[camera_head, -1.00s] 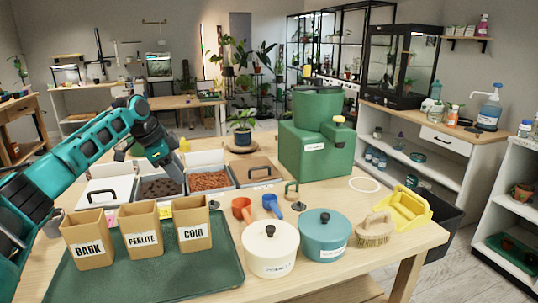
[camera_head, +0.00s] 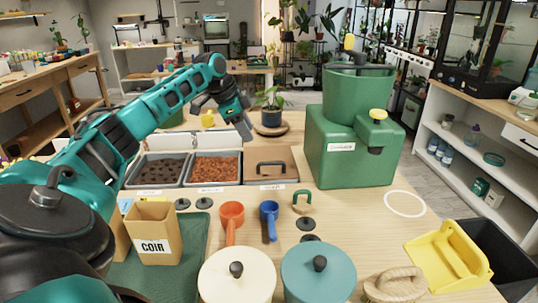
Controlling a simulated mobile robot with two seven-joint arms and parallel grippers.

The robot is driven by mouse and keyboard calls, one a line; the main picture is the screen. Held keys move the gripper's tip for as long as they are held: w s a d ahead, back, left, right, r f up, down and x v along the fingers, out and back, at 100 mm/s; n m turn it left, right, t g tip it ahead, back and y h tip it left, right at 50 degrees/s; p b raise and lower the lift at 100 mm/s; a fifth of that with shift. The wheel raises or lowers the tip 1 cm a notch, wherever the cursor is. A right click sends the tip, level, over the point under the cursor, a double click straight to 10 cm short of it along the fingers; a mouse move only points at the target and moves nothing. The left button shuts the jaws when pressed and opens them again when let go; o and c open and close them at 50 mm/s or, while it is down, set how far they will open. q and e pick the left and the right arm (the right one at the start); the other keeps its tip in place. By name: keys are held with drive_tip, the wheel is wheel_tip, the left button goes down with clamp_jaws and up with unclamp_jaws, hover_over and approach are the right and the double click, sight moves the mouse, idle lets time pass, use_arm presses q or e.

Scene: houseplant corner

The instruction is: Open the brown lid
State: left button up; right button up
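The brown lid (camera_head: 288,158) lies flat on the rightmost bin of the row, with a dark handle (camera_head: 271,166) across its middle. My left gripper (camera_head: 247,133) points down just behind and left of the lid, above the back of the bins, and does not touch the handle. Its fingers are small and dark here, so I cannot tell whether they are open or shut. My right gripper is not in view.
Open bins of dark bark (camera_head: 160,171) and reddish chips (camera_head: 214,168) stand left of the lid. A green machine (camera_head: 330,165) stands close on its right, a potted plant (camera_head: 268,101) behind. Scoops (camera_head: 232,217) and lidded jars (camera_head: 237,280) are in front.

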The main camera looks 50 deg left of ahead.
sight(262, 163)
use_arm(q)
drive_tip(key=b+x, duration=0.1)
drive_tip(key=x, duration=1.1)
drive_tip(key=shift+c, duration=0.4)
clamp_jaws()
